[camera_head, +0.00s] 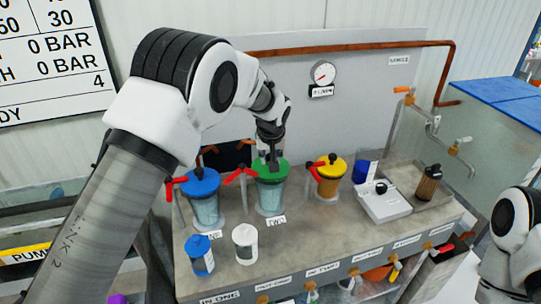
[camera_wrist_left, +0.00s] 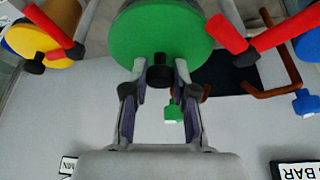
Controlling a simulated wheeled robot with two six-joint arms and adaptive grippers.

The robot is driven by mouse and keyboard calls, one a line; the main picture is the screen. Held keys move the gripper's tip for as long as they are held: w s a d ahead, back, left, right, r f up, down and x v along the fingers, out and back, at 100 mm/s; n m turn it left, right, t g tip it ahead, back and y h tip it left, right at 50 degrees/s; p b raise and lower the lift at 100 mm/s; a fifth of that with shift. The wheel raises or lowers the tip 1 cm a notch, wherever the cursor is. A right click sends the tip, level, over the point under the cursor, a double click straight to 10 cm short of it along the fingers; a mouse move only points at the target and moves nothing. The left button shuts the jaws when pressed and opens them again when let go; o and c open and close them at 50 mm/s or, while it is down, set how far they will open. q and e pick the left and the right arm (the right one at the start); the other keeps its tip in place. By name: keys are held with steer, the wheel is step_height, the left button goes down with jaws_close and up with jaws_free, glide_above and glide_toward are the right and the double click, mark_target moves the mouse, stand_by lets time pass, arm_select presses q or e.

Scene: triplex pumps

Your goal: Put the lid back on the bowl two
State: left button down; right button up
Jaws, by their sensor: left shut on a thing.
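The green lid (camera_head: 284,171) is at the top of the clear bowl two (camera_head: 269,197), behind the "TWO" label. The lid looks about level; I cannot tell whether it is fully seated on the rim. My left gripper (camera_head: 271,158) comes down over the lid, shut on its black knob. In the left wrist view, the knob (camera_wrist_left: 160,75) is between the fingertips and the green disc (camera_wrist_left: 160,32) fills the upper middle. My right gripper is not in view.
A blue-lidded bowl (camera_head: 200,183) stands left and a yellow-lidded bowl (camera_head: 331,169) right. Red-handled taps (camera_head: 238,177) stand close beside the bowls. Blue (camera_head: 199,256) and white (camera_head: 245,244) containers stand in front. A white scale-like device (camera_head: 384,202) is farther right.

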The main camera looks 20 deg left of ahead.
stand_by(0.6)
arm_select(q)
steer(key=shift+c, duration=1.8)
jaws_free()
steer(key=shift+r+p, duration=2.95)
steer(key=shift+r, duration=0.55)
jaws_close()
